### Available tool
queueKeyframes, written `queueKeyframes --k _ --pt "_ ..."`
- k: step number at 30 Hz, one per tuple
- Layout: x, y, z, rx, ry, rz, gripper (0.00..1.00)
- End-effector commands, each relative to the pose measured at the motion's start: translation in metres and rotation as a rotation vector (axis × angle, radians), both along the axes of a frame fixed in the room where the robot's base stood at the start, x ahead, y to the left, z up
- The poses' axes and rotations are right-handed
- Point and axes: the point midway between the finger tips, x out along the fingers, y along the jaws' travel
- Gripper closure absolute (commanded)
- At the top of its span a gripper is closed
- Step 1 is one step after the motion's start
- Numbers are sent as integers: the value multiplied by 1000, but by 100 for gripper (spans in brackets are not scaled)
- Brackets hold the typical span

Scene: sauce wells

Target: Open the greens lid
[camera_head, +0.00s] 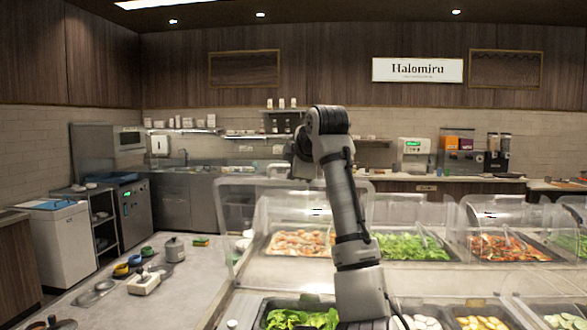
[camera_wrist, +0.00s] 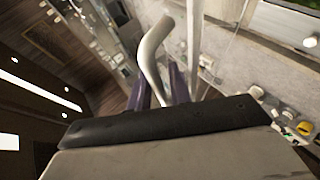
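Leafy greens show in two wells in the head view: one at the front (camera_head: 290,319), partly behind my arm, and one in the back row (camera_head: 412,247). A clear cover (camera_head: 402,212) stands over the back greens. A clear panel with a pale rim (camera_head: 226,183) rises behind the front greens; I cannot tell if it is their lid. In the wrist view, my gripper's dark purple fingers (camera_wrist: 163,88) are either side of a pale curved bar (camera_wrist: 151,48). I cannot tell whether they grip it. The head view hides the fingertips.
Clear covers also stand over a well of orange food (camera_head: 298,244) and one of red food (camera_head: 510,248). A grey counter at left holds a small pot (camera_head: 174,250), coloured bowls (camera_head: 121,270) and a pale box (camera_head: 144,284). Its middle has some bare room.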

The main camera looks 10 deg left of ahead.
Motion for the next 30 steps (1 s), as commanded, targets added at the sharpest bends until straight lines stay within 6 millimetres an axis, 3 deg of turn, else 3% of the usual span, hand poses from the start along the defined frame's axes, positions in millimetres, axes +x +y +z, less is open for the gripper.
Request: queueKeyframes --k 8,21,30 --pt "-8 -4 6 1 -6 1 80" --pt "-80 -40 52 0 -5 0 80" --pt "-105 -53 70 0 -1 0 80"
